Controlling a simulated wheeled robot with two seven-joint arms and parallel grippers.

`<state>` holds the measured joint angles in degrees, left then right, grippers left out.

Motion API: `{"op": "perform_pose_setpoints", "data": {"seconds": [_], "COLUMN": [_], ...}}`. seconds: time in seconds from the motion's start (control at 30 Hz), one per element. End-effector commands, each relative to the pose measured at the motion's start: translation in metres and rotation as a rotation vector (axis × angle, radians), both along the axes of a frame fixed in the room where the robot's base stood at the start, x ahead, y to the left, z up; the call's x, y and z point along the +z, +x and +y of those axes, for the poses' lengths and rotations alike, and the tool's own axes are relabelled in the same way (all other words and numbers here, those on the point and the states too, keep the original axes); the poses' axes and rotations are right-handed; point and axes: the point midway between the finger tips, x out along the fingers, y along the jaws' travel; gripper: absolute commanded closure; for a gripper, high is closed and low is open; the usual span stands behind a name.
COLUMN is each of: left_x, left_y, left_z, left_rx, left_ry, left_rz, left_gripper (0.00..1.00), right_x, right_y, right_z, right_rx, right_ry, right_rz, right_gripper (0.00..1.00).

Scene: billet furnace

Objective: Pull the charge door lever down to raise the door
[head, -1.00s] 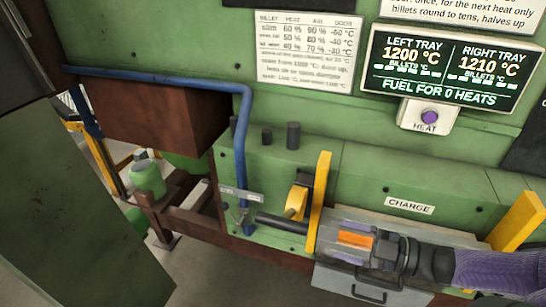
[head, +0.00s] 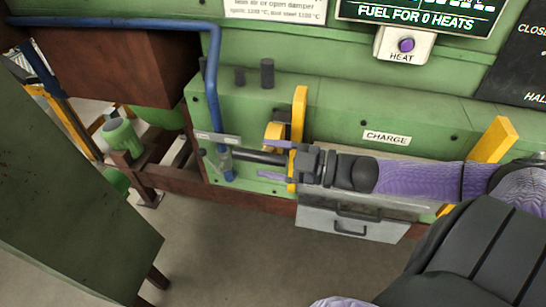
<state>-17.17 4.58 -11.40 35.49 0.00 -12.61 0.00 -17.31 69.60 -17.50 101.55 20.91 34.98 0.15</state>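My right gripper (head: 268,159) reaches in from the right, its two purple fingers pointing left and spread apart. A dark horizontal rod (head: 256,157), which looks like the charge door lever, shows between the fingers. They stand above and below it with a gap, and I cannot tell whether they touch it. The right end of the rod is hidden by the gripper. The CHARGE label (head: 387,138) is on the green housing above my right forearm. The door beneath is mostly hidden by that arm. My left gripper is not in view.
Yellow uprights (head: 299,112) and (head: 493,142) flank the charge opening. A blue pipe (head: 212,100) runs down left of the rod. A grey drawer-like box (head: 352,223) with a dark handle is below my arm. The HEAT button (head: 406,45) is above. The floor in front is clear.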

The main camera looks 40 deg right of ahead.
Motion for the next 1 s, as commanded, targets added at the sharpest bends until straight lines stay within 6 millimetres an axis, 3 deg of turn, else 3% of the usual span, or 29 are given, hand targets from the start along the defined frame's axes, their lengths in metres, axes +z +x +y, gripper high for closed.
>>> {"op": "perform_pose_setpoints", "data": {"seconds": [0.03,0.07,0.3,1.0], "left_x": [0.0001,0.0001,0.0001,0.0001], "left_y": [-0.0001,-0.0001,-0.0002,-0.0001], "left_z": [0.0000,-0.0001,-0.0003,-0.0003], "left_rx": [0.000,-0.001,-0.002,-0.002], "left_ry": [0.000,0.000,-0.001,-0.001], "left_rz": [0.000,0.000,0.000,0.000], "left_gripper": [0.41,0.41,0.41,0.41], "right_x": [-0.0001,0.0000,-0.0002,-0.0006], "right_y": [0.0000,0.0000,-0.0002,-0.0004], "right_z": [-0.0001,-0.0002,-0.0003,-0.0003], "right_rx": [0.000,0.000,-0.001,0.000], "right_ry": [0.000,0.000,-0.001,-0.001], "right_rz": [0.000,0.000,0.000,0.002], "right_gripper": [0.43,0.49,1.00,1.00]}}
